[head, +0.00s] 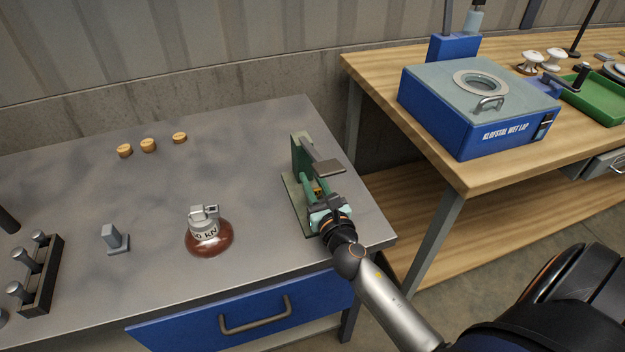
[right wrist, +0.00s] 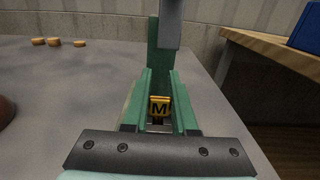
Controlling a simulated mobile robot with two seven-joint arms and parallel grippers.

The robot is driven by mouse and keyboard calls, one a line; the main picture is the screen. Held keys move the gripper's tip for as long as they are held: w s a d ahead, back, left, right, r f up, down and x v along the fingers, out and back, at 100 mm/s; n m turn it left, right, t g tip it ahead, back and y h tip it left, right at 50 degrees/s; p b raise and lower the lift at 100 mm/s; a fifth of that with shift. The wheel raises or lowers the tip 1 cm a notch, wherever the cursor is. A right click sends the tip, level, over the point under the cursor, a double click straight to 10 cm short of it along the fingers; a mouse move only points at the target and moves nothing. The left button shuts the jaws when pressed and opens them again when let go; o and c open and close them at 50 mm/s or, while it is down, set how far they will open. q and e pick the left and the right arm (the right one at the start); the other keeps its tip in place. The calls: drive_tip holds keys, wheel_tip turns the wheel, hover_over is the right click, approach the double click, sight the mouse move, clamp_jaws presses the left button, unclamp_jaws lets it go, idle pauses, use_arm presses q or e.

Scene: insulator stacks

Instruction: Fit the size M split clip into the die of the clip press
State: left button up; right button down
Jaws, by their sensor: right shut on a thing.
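The size M split clip is a small yellow piece marked M in the right wrist view (right wrist: 159,106); a bit of its yellow shows in the head view (head: 318,191). My right gripper (head: 315,186) is shut on it, with green fingers either side. The clip press (head: 299,155) stands at the bench's right end, with a green upright and a grey ram and plate above the clip. The clip is low at the press, in front of the upright. The die is hidden by the clip and fingers, so I cannot tell whether the clip is seated. My left gripper is not in view.
A red-brown insulator with a metal cap (head: 209,238) stands on the grey bench (head: 255,150). A small grey block (head: 116,239) and a dark rack (head: 40,275) are left. Several tan pieces (head: 148,145) lie behind. A wooden bench (head: 400,140) with a blue lapping machine (head: 470,115) is right.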

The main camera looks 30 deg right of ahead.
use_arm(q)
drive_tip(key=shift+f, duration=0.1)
use_arm(e)
drive_tip(key=shift+f, duration=0.1)
drive_tip(key=c, duration=0.6)
unclamp_jaws()
drive_tip(key=shift+s+a+f, duration=0.1)
drive_tip(key=shift+s+a, duration=0.05)
drive_tip(key=shift+s, duration=0.4)
drive_tip(key=b+v, duration=0.2)
drive_tip(key=v, duration=0.8)
drive_tip(key=shift+s+a+b, duration=0.1)
drive_tip(key=shift+s+b, duration=0.05)
drive_tip(key=shift+b, duration=0.2)
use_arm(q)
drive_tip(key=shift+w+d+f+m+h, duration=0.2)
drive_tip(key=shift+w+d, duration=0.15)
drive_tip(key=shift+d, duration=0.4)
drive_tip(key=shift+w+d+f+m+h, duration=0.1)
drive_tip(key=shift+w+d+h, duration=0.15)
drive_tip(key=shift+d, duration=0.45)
use_arm(e)
drive_tip(key=shift+s+a, duration=0.15)
drive_tip(key=shift+s, duration=0.35)
